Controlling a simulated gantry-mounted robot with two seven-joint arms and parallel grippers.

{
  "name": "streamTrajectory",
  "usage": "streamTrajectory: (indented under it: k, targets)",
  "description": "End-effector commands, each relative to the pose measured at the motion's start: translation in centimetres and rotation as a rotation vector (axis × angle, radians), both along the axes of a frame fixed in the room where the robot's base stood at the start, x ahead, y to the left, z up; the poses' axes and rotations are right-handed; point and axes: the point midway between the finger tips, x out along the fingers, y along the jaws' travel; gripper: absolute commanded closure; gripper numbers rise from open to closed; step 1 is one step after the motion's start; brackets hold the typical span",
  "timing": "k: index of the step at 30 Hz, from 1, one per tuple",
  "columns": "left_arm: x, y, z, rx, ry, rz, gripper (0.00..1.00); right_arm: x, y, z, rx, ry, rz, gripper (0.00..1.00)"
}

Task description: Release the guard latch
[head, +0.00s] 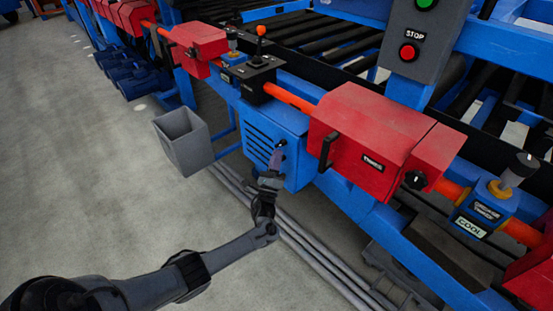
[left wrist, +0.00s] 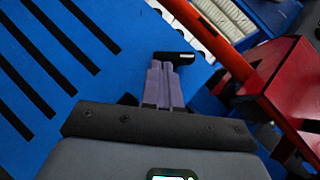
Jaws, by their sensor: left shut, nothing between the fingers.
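A red guard box (head: 375,135) is mounted on the blue machine frame, with a black handle (head: 327,152) on its left front face and a black knob (head: 416,181) at its lower right corner. I cannot tell which of these is the guard latch. My left gripper (head: 280,147) is shut and empty, to the left of the black handle and apart from it, in front of a blue slotted panel. In the left wrist view its closed fingers (left wrist: 165,84) lie over blue panelling, with the red guard (left wrist: 292,90) at the right. My right gripper is not in view.
A grey bin (head: 184,141) stands left of the slotted panel (head: 262,140). A black joystick box (head: 260,78) and an orange rail (head: 290,98) lie above the gripper. A red stop button (head: 407,52) is at the upper right. The floor at left is clear.

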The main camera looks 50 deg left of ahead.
Motion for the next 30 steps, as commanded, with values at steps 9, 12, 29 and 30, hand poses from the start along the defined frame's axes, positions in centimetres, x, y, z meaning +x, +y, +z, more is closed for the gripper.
streamTrajectory:
  k: [9,12,29,30]
  targets:
    - [0.0,0.0,0.0,0.005,0.000,-0.001,1.00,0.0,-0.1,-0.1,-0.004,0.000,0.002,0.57]
    - [0.0,0.0,0.0,0.005,0.000,-0.001,1.00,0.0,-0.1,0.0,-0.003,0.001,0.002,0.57]
    - [-0.3,-1.5,-3.0,0.003,0.002,0.005,1.00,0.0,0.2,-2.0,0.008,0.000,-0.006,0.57]
    - [-0.3,-1.8,-3.6,0.003,0.002,0.006,1.00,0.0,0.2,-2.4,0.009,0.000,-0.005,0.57]
